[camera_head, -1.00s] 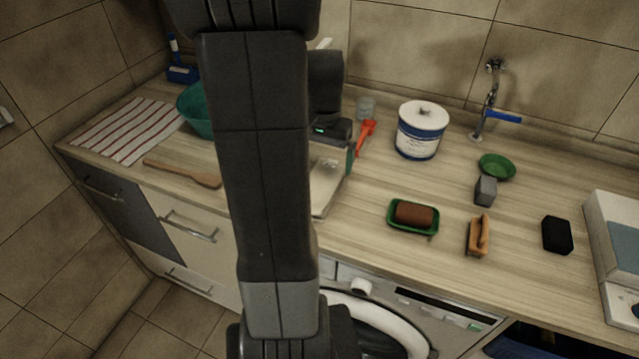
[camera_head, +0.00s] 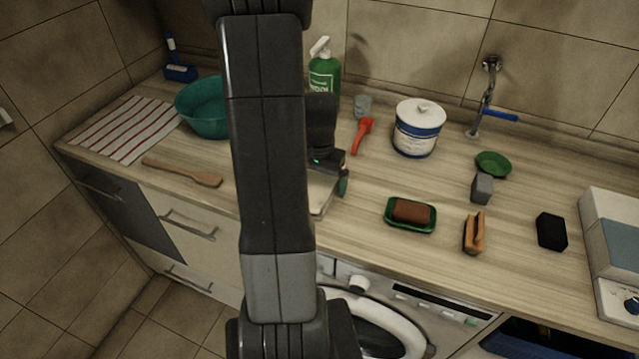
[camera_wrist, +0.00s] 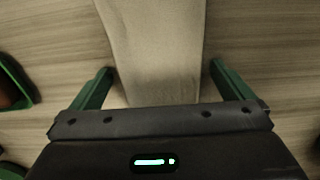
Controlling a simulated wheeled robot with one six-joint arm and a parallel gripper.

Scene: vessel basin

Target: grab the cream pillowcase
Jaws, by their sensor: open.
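The cream pillowcase (camera_head: 321,192) lies on the wooden counter, mostly hidden behind my arm in the head view. In the wrist view the pillowcase (camera_wrist: 155,50) is a pale, flat strip running from the top edge down to the gripper body. My gripper (camera_wrist: 160,80) is open, with one green finger on each side of the cloth's near end and bare counter showing between fingers and cloth. In the head view my gripper (camera_head: 341,186) is low over the pillowcase, partly hidden by the arm. I cannot tell whether the fingertips touch the counter.
A green soap dish (camera_head: 411,229) with a brown bar sits right of the pillowcase.

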